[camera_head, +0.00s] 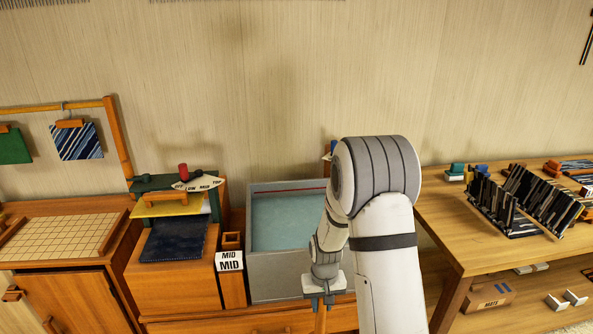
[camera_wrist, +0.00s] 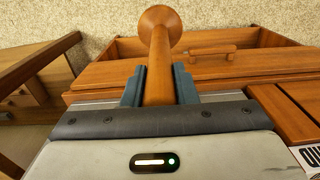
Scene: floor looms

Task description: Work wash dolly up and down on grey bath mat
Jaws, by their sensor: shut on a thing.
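My gripper (camera_head: 321,298) points down in front of the near right edge of the grey bath (camera_head: 268,281). It is shut on a wooden dolly with a round handle and a flared round end (camera_wrist: 160,21). In the head view only a short piece of the dolly (camera_head: 320,319) shows below the fingers. The dolly is outside the bath. Blue-green water (camera_head: 287,223) fills the bath. I cannot make out a mat in it, and my arm hides its right side.
An open wooden drawer (camera_wrist: 205,58) lies below the gripper. A table with dark striped mats (camera_head: 500,205) is at right.

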